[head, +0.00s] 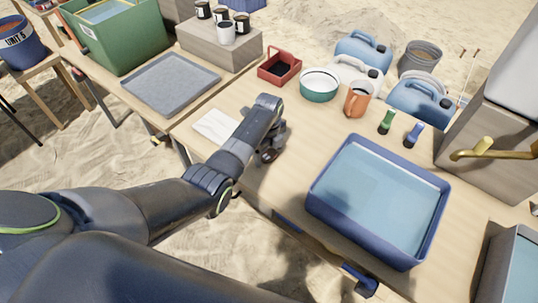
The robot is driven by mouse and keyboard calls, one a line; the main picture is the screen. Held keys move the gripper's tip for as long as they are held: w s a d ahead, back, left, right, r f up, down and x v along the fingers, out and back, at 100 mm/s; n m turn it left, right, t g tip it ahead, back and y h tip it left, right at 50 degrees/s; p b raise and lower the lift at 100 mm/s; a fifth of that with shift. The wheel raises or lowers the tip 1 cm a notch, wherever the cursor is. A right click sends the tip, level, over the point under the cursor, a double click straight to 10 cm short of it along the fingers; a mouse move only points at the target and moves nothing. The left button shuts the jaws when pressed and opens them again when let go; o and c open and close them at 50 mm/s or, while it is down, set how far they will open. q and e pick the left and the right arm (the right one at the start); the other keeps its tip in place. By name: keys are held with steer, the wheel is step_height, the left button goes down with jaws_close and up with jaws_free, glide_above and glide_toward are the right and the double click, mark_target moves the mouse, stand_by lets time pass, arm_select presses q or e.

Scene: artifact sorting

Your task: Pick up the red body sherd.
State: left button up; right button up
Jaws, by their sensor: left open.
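My left arm reaches in from the left, and its gripper (271,149) is over the near left part of the wooden table, beside a white sheet. The gripper is open. A small dark reddish-brown patch shows at its fingertips; it may be the red body sherd, but the gripper and wrist hide too much to tell. I cannot make out the sherd clearly anywhere else. My right gripper is not in view.
A blue basin of water (375,195) stands to the right of the gripper. A red caddy (279,68), a teal bowl (319,87) and an orange mug (358,99) stand behind. The white sheet (216,126) lies left. Tabletop between gripper and basin is clear.

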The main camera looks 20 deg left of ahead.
arm_select(q)
steer(key=c, duration=1.1)
